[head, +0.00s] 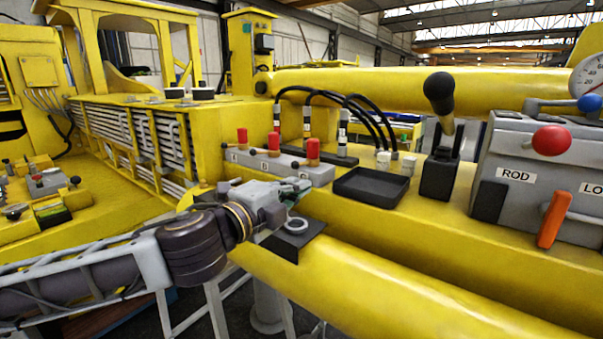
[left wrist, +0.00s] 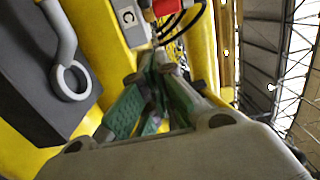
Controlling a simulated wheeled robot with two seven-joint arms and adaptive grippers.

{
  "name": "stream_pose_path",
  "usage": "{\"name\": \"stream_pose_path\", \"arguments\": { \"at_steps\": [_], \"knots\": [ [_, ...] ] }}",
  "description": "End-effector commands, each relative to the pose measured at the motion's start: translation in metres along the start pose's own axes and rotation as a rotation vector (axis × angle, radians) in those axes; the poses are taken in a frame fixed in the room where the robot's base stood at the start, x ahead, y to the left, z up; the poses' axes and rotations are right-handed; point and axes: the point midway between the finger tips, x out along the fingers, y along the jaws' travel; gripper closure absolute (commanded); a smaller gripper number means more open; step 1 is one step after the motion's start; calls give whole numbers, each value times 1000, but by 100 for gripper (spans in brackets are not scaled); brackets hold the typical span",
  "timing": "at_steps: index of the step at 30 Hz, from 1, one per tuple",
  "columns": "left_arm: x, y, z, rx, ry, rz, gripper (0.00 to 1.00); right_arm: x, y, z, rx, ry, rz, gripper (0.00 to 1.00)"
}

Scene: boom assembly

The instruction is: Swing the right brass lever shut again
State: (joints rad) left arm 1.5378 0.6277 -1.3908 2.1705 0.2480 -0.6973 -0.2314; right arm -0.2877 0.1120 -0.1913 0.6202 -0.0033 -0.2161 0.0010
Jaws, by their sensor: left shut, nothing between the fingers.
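I cannot pick out a brass-coloured lever for certain in either view. A grey block (head: 318,176) carries several upright red-topped parts; the right one (head: 313,150) stands nearest my left gripper (head: 300,187). In the left wrist view a red part (left wrist: 160,8) shows beside a white plate marked C (left wrist: 128,17). My left gripper's green fingers (left wrist: 150,105) are shut with nothing between them, just in front of the grey block. Whether they touch it is unclear. My right gripper is not in view.
A dark pad with a grey ring (head: 297,225) lies below my left gripper; the ring (left wrist: 70,82) also shows in the wrist view. An empty black tray (head: 372,202), a black-knobbed joystick (head: 439,92) and a grey ROD console (head: 545,150) stand to the right. Black hoses (head: 350,100) arch behind.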

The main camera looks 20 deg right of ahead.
Motion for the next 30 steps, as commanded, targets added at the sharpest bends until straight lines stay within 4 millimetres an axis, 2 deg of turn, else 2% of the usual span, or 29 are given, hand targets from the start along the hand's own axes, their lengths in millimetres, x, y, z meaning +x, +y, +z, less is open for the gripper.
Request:
{"name": "stream_pose_path", "arguments": {
  "at_steps": [9,21,26,30],
  "knots": [
    [30,0,-1,0,1,-1,100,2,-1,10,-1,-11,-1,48],
    [65,0,-1,1,2,-1,100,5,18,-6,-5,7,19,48],
    [76,0,-1,1,1,-1,100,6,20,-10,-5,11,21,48],
    [79,0,16,1,-2,-1,100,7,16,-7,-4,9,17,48]
  ]
}}
